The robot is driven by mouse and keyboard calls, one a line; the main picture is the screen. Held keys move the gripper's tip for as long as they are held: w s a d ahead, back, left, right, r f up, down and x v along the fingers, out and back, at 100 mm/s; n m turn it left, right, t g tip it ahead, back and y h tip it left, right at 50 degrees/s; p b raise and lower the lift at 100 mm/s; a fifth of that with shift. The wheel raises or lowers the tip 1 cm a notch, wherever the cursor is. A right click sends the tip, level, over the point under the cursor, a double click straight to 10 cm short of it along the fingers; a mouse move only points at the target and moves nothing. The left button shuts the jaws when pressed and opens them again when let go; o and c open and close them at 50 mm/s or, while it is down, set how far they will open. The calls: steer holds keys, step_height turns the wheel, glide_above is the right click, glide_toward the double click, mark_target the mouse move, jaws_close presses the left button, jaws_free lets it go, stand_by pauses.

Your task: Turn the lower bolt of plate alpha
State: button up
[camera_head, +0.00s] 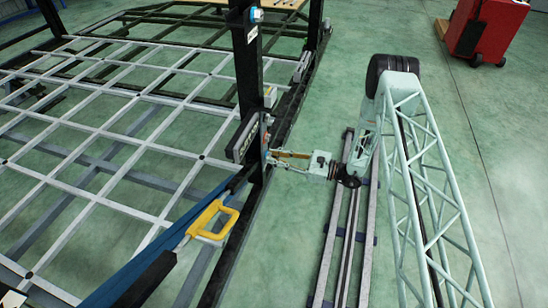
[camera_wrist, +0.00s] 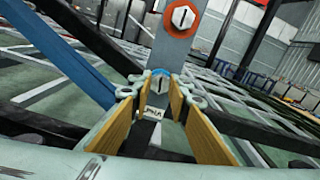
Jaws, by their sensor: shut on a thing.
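Plate alpha is a grey upright plate (camera_wrist: 168,52) in the wrist view, with a label (camera_wrist: 153,113) partly hidden, reading "PHA". Its lower bolt (camera_wrist: 160,82) is a grey head with a dark slot and a blue ring. Its upper bolt (camera_wrist: 183,18) has a slotted pale head and an orange-red ring. My gripper (camera_wrist: 158,92) has its two yellow-brown fingers on either side of the lower bolt and is shut on it. In the head view my gripper (camera_head: 272,155) reaches left to the post; the lower bolt is too small to make out there.
A black post (camera_head: 248,75) rises from the chassis frame beside the plate. A pale grid (camera_head: 110,120) fills the left. A yellow handle (camera_head: 212,220) sits on a bar below. A red cabinet (camera_head: 485,28) stands far right on open floor.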

steer(key=m, duration=0.4)
steer(key=shift+d, duration=0.1)
steer(key=m, duration=0.8)
steer(key=shift+p, duration=0.4)
steer(key=m, duration=0.8)
steer(key=shift+p, duration=0.3)
steer(key=m, duration=0.8)
steer(key=shift+p, duration=0.3)
steer(key=shift+m, duration=1.9)
